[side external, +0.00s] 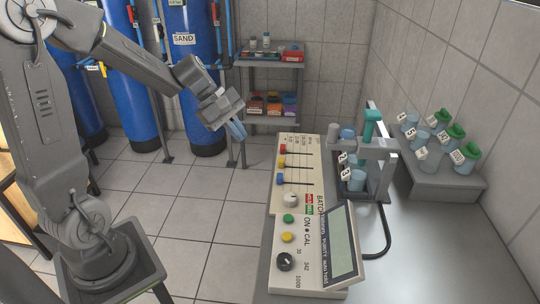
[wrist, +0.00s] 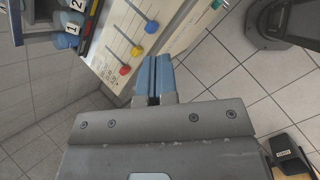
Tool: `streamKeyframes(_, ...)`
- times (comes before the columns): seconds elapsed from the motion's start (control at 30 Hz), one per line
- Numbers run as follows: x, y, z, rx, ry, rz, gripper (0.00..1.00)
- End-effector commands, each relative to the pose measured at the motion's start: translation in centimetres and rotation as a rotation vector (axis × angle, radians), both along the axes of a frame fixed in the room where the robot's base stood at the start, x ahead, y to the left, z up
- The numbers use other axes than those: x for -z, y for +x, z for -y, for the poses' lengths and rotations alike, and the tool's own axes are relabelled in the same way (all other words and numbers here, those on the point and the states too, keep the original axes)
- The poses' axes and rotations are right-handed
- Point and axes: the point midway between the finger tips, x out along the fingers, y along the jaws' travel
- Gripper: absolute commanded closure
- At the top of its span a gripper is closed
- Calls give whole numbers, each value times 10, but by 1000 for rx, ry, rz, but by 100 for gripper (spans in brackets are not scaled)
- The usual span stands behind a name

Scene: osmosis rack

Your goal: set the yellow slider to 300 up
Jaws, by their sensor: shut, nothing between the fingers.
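The yellow slider (side external: 281,162) sits on the cream control panel (side external: 302,143), between the red slider (side external: 283,149) and the blue slider (side external: 280,180). In the side view all three knobs are at the left end of their slots. The yellow slider (wrist: 136,51) also shows in the wrist view, beside my fingertips and apart from them. My gripper (side external: 238,131) has its blue fingers shut and empty, in the air left of the panel. In the wrist view my gripper (wrist: 155,60) points toward the panel edge. The scale marks are too small to read.
The panel also has a white knob (side external: 291,199), a green button (side external: 288,218), a black dial (side external: 285,262) and a tilted display (side external: 341,243). A grey stand (side external: 377,150) with numbered cups is to the right. Green-capped jars (side external: 465,158) stand farther right. The air above the panel is clear.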

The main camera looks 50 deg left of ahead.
Motion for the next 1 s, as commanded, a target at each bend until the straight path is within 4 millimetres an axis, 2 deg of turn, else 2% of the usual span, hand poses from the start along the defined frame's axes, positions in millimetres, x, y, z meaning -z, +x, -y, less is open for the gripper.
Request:
streamKeyframes(0.03,12,9,-17,-101,-67,-38,100)
streamKeyframes(0.2,44,30,-63,-394,-260,-129,100)
streamKeyframes(0.4,69,39,-98,-601,-397,-187,100)
streamKeyframes(0.6,76,40,-107,-656,-433,-201,100)
streamKeyframes(1.0,80,44,-103,-653,-432,-202,100)
